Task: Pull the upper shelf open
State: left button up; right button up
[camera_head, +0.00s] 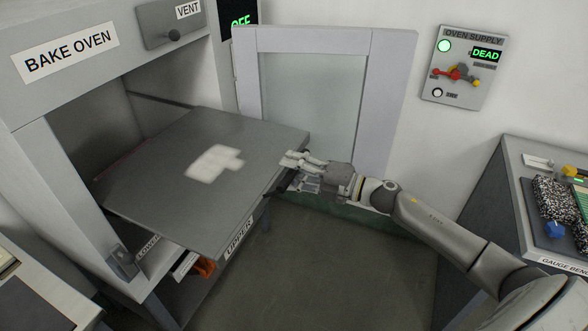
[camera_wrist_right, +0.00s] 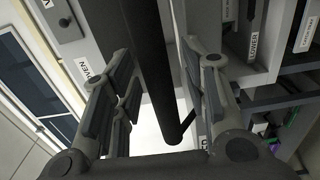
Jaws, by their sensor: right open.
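The upper shelf (camera_head: 150,160) is a flat dark-grey slab sticking well out of the bake oven. A pale patch lies on its top, and its front face carries an UPPER label (camera_head: 239,238). My right gripper (camera_head: 297,172) is at the right end of the shelf's front edge. In the right wrist view its fingers are open, with a dark bar (camera_wrist_right: 150,65), apparently the shelf's front handle, running between them. Both fingers look apart from the bar. My left gripper is not in view.
The bake oven (camera_head: 65,49) stands at left, its glass door (camera_head: 312,105) swung open behind the shelf. A lower shelf label shows beneath. The oven supply panel (camera_head: 465,68) is on the wall. The gauge bench (camera_head: 520,185) stands at right. The floor (camera_head: 330,270) between is clear.

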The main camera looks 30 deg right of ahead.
jog(key=v, duration=1.2)
dwell(0.5)
jog(key=s+d+f+m+h, duration=0.1)
jog(key=d+f+m+h, duration=0.4)
jog(key=f, duration=0.6)
jog(key=s+d+f+m+h, duration=0.1)
jog(key=d+f+m+h, duration=0.5)
jog(key=f, duration=0.5)
jog(key=s+a+f+m+g, duration=0.1)
jog(key=s+f+m, duration=0.25)
jog(key=f, duration=0.45)
jog(key=s+a+f+m+g, duration=0.1)
jog(key=s+f+m+g, duration=0.15)
jog(key=s+f, duration=0.45)
jog(key=s+a+f+m+g+h, duration=0.1)
jog(key=s+a+f+m+g, duration=0.1)
jog(key=s+a+f, duration=0.45)
jog(key=s+a+f+m+g, duration=0.1)
jog(key=s+f+m+g, duration=0.15)
jog(key=f, duration=0.65)
jog(key=s+a+f+m+g, duration=0.1)
jog(key=s+a+f+g, duration=0.1)
jog(key=s+a+f, duration=0.2)
jog(key=s+a+f+g+y, duration=0.1)
jog(key=s+a+f+g, duration=0.2)
jog(key=s+a, duration=0.6)
jog(key=s+f, duration=0.1)
jog(key=s, duration=0.5)
jog(key=shift+a+m, duration=0.35)
jog(key=shift+a, duration=0.05)
